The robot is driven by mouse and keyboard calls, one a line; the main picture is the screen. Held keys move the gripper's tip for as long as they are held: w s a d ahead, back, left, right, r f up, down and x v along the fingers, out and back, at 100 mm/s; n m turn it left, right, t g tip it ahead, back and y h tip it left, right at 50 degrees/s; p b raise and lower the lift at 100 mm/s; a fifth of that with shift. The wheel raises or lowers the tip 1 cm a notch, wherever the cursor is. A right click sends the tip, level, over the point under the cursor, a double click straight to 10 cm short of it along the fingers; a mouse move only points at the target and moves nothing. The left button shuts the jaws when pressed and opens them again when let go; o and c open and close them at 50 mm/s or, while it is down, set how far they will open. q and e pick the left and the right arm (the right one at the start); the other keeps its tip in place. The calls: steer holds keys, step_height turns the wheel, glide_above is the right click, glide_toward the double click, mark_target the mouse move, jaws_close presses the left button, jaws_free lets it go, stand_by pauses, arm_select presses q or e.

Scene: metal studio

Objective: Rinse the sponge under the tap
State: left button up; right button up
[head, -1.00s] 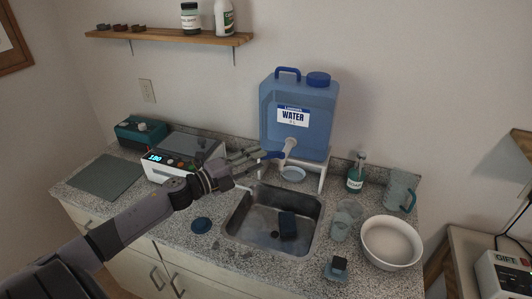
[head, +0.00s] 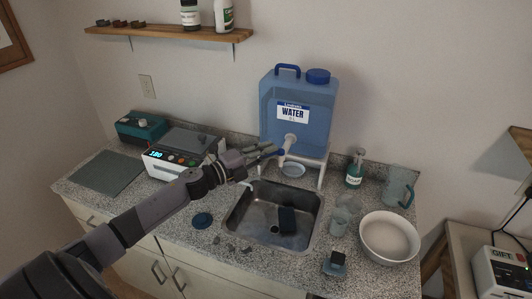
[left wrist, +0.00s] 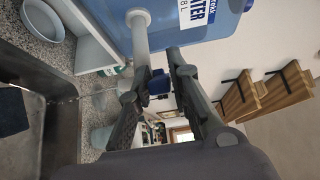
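The dark blue sponge (head: 287,220) lies in the metal sink (head: 240,225), beside the drain; it also shows in the left wrist view (left wrist: 12,115). The blue water container (head: 298,115) stands on a white stand behind the sink, with a white tap (head: 289,142) that has a blue handle (left wrist: 158,84). My left gripper (head: 274,150) is at the tap, with its fingers closed in on both sides of the blue handle. A thin pale streak (left wrist: 88,95), apparently water, runs toward the sink in the left wrist view. My right gripper is not in view.
A white bowl (head: 390,241), clear cups (head: 343,215), a soap bottle (head: 355,168) and a jug (head: 398,186) stand right of the sink. A small dark block on a dish (head: 335,263) sits in front.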

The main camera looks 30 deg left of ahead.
arm_select(q)
jaws_close()
steer(key=shift+w+a+f+b, duration=0.1)
steer(key=shift+f+b, duration=0.1)
steer(key=shift+b, duration=0.25)
steer(key=shift+w+a+r+m+g+h+b, duration=0.15)
steer(key=shift+w+m+g+h+b, duration=0.2)
steer(key=shift+m+g+h+b, duration=1.35)
steer(key=shift+w+a+f+m+g+h+b, duration=0.15)
steer(key=shift+w+m+g+h+b, duration=0.55)
steer(key=shift+b, duration=1.85)
steer(key=shift+a+r+m+g+h+b, duration=0.15)
steer(key=shift+m+g+h+b, duration=0.65)
steer(key=shift+h+b, duration=1.05)
steer(key=shift+y, duration=0.25)
steer(key=o, duration=0.5)
jaws_free()
